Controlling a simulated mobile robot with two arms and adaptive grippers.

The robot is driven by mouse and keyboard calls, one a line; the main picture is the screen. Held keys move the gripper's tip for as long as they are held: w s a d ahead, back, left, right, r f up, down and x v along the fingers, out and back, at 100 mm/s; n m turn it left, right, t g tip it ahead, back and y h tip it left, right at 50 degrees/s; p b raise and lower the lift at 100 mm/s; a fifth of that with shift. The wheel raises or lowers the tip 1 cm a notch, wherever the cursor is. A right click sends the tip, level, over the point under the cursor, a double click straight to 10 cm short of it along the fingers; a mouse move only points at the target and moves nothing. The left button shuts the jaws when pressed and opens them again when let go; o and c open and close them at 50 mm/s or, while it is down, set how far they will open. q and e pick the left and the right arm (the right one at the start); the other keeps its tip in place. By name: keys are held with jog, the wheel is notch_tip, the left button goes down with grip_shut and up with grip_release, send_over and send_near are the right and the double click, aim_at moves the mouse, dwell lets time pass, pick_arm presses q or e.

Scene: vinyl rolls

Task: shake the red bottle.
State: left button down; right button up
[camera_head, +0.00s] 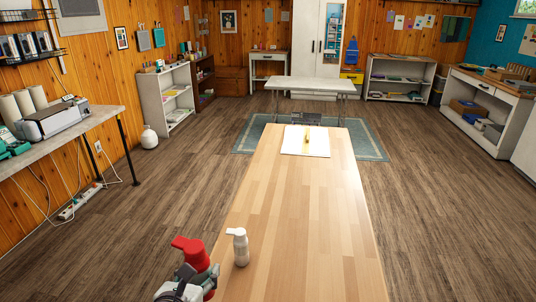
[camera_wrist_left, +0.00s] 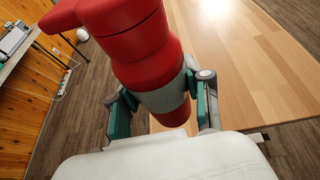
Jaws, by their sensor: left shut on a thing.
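The red bottle (camera_head: 191,252) has a pump-style head and a grey band; it is at the lower left in the head view, beside the near left edge of the wooden table. My left gripper (camera_head: 185,285) is shut on it. In the left wrist view the red bottle (camera_wrist_left: 138,50) fills the upper middle, tilted in that picture. The fingers of my left gripper (camera_wrist_left: 162,108) press on both sides of its grey band. Part of the bottle's lower end shows below the band. My right gripper is not in view.
A white pump bottle (camera_head: 240,248) stands on the wooden table (camera_head: 305,210), close to the right of the red bottle. A pale board (camera_head: 305,148) with a small yellow thing lies at the far end. The middle of the table is clear.

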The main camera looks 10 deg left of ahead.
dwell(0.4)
pick_arm(q)
notch_tip(320, 180, down, 6)
jog(key=shift+r, duration=0.2)
notch_tip(320, 180, up, 5)
jog(key=shift+w+f, duration=0.1)
jog(key=shift+f, duration=0.05)
jog(key=shift+a+f, duration=0.1)
jog(key=shift+f, duration=0.2)
notch_tip(320, 180, down, 4)
jog(key=shift+f, duration=0.1)
notch_tip(320, 180, up, 6)
jog(key=shift+r, duration=0.1)
jog(key=shift+f, duration=0.25)
